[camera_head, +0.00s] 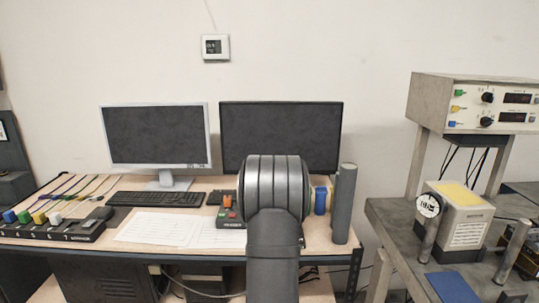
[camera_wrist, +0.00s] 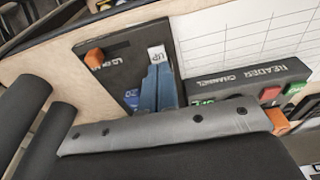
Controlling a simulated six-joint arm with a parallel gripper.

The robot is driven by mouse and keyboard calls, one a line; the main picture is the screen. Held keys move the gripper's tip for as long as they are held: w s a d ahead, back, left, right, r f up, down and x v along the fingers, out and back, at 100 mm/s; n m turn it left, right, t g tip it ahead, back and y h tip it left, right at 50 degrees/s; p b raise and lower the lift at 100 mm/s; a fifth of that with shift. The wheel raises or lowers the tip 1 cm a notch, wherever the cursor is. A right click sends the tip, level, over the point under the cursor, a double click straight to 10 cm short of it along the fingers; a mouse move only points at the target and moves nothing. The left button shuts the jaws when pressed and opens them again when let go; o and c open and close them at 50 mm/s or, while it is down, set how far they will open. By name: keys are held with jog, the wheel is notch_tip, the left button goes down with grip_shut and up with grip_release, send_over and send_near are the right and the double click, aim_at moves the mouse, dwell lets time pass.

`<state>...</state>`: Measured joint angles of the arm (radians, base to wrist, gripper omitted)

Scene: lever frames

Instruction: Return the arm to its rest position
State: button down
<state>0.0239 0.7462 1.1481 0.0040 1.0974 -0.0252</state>
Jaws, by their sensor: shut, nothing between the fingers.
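My gripper (camera_wrist: 157,82) shows in the wrist view as two blue fingers side by side, shut and empty. They stick out past a grey bar with screws, over a dark panel (camera_wrist: 120,60) with an "UP" label. I cannot tell whether the fingertips touch the panel. In the head view my own dark arm rises in the middle, and its big round joint covers part of the desk and the right monitor; I cannot make out my gripper clearly there.
A "READER CHANNEL" box (camera_wrist: 250,82) with coloured buttons sits right of the fingers, beside printed sheets (camera_head: 160,228). Two monitors (camera_head: 155,135) and a keyboard (camera_head: 155,199) stand on the desk. A metal bench (camera_head: 385,215) with instruments is at right.

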jog(key=shift+f, duration=0.2)
jog(key=shift+r, duration=0.1)
jog(key=shift+r, duration=4.2)
jog(key=s+d+r+m, duration=0.1)
jog(key=s+d+r, duration=0.2)
jog(key=s, duration=0.4)
jog(key=s+d+r+m, duration=0.1)
jog(key=s+d+r, duration=0.2)
jog(key=s+d, duration=0.2)
jog(key=s, duration=0.3)
jog(key=shift+s+d+r+m+t, duration=0.15)
jog(key=shift+d+r+m+t, duration=0.15)
jog(key=shift+t, duration=0.1)
